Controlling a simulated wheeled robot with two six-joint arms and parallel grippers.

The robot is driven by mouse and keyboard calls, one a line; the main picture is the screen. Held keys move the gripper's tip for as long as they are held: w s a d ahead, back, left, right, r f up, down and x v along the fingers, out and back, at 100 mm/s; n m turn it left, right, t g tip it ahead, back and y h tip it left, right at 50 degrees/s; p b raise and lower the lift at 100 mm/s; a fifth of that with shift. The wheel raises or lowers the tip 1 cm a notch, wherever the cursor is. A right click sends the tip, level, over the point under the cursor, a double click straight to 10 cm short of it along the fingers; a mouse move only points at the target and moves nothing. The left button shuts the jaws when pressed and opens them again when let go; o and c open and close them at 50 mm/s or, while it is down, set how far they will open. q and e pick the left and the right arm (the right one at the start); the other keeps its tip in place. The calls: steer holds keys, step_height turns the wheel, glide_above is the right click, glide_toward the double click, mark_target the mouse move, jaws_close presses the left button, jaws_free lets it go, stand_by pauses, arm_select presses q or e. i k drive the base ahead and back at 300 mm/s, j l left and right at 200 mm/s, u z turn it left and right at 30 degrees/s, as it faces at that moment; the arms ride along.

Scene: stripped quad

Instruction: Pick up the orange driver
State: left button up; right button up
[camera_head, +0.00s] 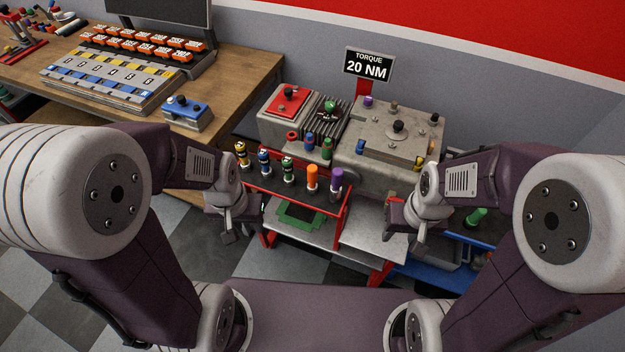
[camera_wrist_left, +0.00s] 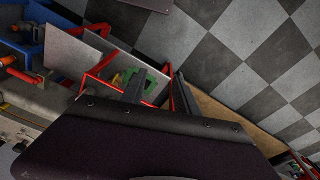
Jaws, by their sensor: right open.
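The orange driver (camera_head: 312,177) stands upright in a red-edged rack (camera_head: 345,212) in the head view, between a dark green-and-white driver (camera_head: 288,168) and a purple driver (camera_head: 336,180). My left gripper (camera_head: 230,234) hangs left of the rack, lower than the driver handles and apart from the orange one. Its two fingers stand apart with nothing between them in the left wrist view (camera_wrist_left: 157,84). My right gripper (camera_head: 420,232) is right of the rack, open and empty. I cannot make out the orange driver in the left wrist view.
Behind stand a grey fixture block (camera_head: 385,160) and a red-topped box (camera_head: 285,103). A wooden bench (camera_head: 235,75) is at left. Checkered floor (camera_head: 185,270) is open at lower left.

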mark_target(311, 169)
steer(key=j+z, duration=0.25)
steer(key=z, duration=0.15)
steer(key=j+z, duration=0.25)
steer(key=z, duration=0.15)
steer(key=j+z, duration=0.25)
steer(key=z, duration=0.2)
steer(key=j+z, duration=0.25)
steer(key=z, duration=0.15)
steer(key=k, duration=0.05)
